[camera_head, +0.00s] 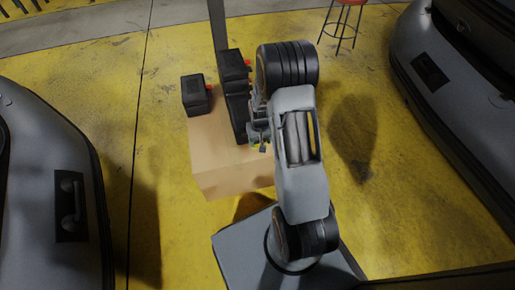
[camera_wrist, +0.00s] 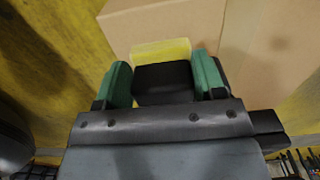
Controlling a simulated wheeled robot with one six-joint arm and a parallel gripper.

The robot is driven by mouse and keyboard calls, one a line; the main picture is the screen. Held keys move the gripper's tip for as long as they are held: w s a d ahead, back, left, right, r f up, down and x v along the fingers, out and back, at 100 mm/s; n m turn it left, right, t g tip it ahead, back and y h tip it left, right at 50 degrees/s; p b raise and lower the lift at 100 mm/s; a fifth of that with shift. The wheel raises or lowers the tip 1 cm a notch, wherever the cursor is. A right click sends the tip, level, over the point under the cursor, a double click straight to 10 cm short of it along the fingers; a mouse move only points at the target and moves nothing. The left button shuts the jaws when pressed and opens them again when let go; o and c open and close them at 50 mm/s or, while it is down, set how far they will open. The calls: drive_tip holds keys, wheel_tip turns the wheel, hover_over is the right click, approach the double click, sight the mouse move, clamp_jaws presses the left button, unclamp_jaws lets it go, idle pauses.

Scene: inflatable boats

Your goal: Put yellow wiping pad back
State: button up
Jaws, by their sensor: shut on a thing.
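The yellow wiping pad (camera_wrist: 160,49) shows in the wrist view just beyond my gripper (camera_wrist: 163,70). A black block (camera_wrist: 163,86) lies between the two green fingers, against the pad; I cannot tell if it is part of the pad. My gripper is shut on the pad. The pad and fingers are in front of a cardboard box (camera_wrist: 240,40). In the head view my gripper (camera_head: 259,143) is at the right side of the box (camera_head: 225,165), and the arm hides much of it. I cannot make out the pad clearly there.
Two black containers with red parts, a left one (camera_head: 196,96) and a right one (camera_head: 234,66), stand at the box's far side. Grey inflatable boats flank the area, one at left (camera_head: 40,180) and one at right (camera_head: 455,110). A red stool (camera_head: 347,20) stands behind.

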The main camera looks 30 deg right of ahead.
sight(258, 145)
drive_tip(key=shift+a+f, duration=0.4)
drive_tip(key=shift+f, duration=0.1)
drive_tip(key=shift+w+f+b, duration=0.1)
drive_tip(key=shift+f+b, duration=1.15)
drive_tip(key=shift+f, duration=0.25)
drive_tip(key=shift+f, duration=0.1)
drive_tip(key=shift+f, duration=0.1)
drive_tip(key=o, duration=0.9)
